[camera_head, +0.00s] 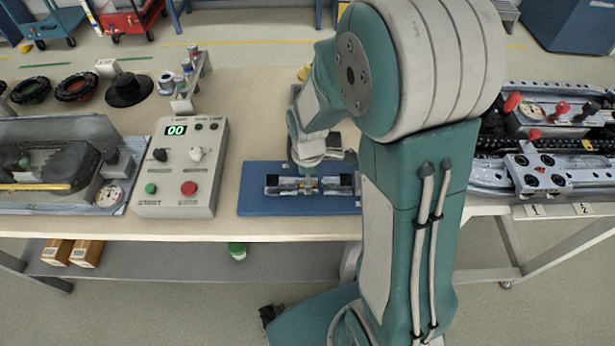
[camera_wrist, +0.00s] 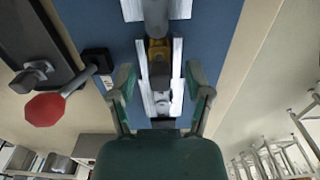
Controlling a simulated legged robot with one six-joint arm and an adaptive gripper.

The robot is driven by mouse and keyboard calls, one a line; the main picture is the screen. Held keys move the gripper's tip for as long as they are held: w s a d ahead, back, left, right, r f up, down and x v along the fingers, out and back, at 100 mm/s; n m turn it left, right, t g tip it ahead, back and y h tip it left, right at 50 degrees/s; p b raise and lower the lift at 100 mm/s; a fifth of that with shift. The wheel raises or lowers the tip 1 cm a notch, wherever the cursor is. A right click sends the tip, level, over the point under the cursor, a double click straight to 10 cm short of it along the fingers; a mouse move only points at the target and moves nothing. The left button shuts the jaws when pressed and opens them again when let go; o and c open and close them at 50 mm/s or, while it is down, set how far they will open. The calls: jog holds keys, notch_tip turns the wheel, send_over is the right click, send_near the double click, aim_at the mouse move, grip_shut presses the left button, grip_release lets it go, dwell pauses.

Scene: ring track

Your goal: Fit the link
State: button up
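A metal fixture (camera_head: 283,186) lies on a blue mat (camera_head: 262,204) at the middle of the bench. Its silver rails (camera_wrist: 177,75) run between my fingers in the wrist view. A small yellow and dark piece (camera_wrist: 158,50) sits between the rails; I cannot tell whether it is the link. My gripper (camera_wrist: 160,72) points down over the fixture, with its fingers apart, one on each side of the rails. I cannot tell whether they touch anything. In the head view my arm hides most of the gripper and the mat's right end.
A control box (camera_head: 181,168) with a green "00" display stands left of the mat. A clear-covered machine (camera_head: 60,165) is farther left. A chain rig (camera_head: 535,145) stands at the right. In the wrist view a red knob (camera_wrist: 45,108) on a lever is at the left.

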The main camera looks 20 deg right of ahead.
notch_tip(320, 180, up, 12)
dwell(0.6)
dwell(0.7)
jog(key=s+r+m+t, duration=0.5)
jog(key=s+r+m, duration=0.6)
jog(key=s+m, duration=0.3)
jog(key=shift+t, duration=0.3)
dwell(0.8)
jog(key=shift+s, duration=0.1)
